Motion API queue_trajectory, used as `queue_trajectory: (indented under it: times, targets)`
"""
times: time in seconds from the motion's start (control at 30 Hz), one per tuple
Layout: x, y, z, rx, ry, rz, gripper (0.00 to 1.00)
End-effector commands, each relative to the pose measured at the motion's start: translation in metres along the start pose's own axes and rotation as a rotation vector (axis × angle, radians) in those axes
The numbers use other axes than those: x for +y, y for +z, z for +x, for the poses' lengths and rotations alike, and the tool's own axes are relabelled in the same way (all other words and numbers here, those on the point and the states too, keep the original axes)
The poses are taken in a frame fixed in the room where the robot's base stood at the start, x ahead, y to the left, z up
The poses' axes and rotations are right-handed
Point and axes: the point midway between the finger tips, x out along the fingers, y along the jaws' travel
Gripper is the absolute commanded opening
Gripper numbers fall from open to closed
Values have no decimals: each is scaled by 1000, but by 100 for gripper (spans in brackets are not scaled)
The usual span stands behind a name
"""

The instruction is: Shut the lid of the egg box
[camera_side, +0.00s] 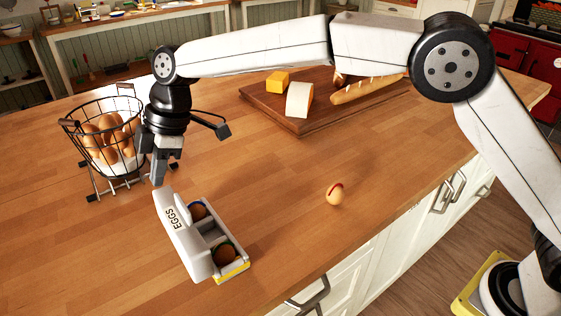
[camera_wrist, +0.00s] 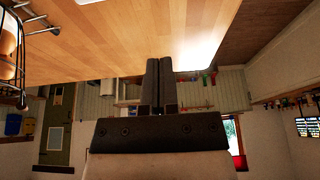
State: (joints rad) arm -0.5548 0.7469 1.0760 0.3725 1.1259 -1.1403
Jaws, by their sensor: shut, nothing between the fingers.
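The egg box (camera_side: 212,243) sits on the wooden island, with its grey lid (camera_side: 182,232) marked "EGGS" standing open on the left side. Two brown eggs (camera_side: 224,253) show in its tray, one towards the back and one towards the front. My gripper (camera_side: 158,180) is shut and empty, pointing down just behind the back end of the lid. I cannot tell whether it touches the lid. The shut fingers also show in the wrist view (camera_wrist: 158,85), where the egg box is out of sight.
A wire basket (camera_side: 104,138) of brown eggs stands left of my gripper, and its edge shows in the wrist view (camera_wrist: 22,62). A loose egg with a red mark (camera_side: 335,194) lies right of the box. A board (camera_side: 268,108) with cheese and bread lies behind. The worktop front-left is clear.

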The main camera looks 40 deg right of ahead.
Motion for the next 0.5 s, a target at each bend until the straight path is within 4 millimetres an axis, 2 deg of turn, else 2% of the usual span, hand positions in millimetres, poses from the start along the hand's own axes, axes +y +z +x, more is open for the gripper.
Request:
queue_trajectory:
  times: [0.2,0.5]
  targets:
    - [-1,0,33,-2,-4,0,0]
    - [-1,0,73,-1,-3,1,0]
